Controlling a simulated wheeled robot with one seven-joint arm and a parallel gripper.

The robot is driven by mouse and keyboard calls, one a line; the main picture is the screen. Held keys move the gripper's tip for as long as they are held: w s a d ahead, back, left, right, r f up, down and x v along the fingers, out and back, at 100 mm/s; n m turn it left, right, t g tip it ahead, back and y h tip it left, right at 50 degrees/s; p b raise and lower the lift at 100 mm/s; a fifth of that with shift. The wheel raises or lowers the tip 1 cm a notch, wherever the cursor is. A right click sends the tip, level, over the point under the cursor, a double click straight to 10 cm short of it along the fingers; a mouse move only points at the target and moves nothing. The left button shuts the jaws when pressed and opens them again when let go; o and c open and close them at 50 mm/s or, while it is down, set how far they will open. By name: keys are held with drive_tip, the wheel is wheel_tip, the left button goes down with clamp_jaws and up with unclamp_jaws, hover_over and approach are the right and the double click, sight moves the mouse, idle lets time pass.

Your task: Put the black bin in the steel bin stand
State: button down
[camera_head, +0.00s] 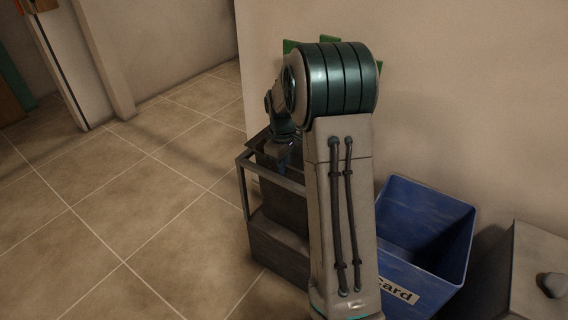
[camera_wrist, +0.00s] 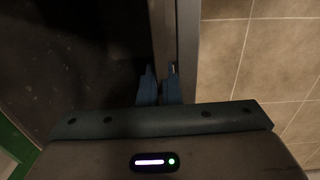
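The black bin (camera_head: 280,190) stands inside the outline of the steel bin stand (camera_head: 272,179), whose top rail runs in front of it in the head view. The bin's rim shows a little above that rail. The wrist view looks down into the bin's dark inside (camera_wrist: 75,50), with the stand's grey rail (camera_wrist: 188,45) just to the right of the bin wall. My gripper (camera_wrist: 159,88) has its blue fingers close together at the bin's rim, one on each side of the wall. My arm hides the right side of the bin and stand. Whether the bin rests fully down is hidden.
A blue bin (camera_head: 425,230) marked "card" stands right of my arm, against the wall. A grey lidded bin (camera_head: 540,270) is at the far right. Tiled floor (camera_head: 130,210) to the left is clear. Green pieces (camera_head: 330,40) show behind my arm.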

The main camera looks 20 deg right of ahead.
drive_tip(key=c, duration=1.6)
unclamp_jaws()
drive_tip(key=shift+a, duration=0.1)
wheel_tip(320, 180, up, 13)
drive_tip(key=p, duration=0.4)
drive_tip(key=s+a+m, duration=0.2)
drive_tip(key=s+a, duration=0.1)
drive_tip(key=s, duration=0.5)
drive_tip(key=s+a+m, duration=0.2)
drive_tip(key=s+a, duration=0.2)
drive_tip(key=s, duration=0.5)
drive_tip(key=s+a+m+t, duration=0.1)
drive_tip(key=s+a, duration=0.3)
drive_tip(key=s, duration=0.5)
drive_tip(key=shift+s+f+m, duration=0.2)
drive_tip(key=shift+f+m, duration=0.05)
drive_tip(key=shift+m, duration=0.55)
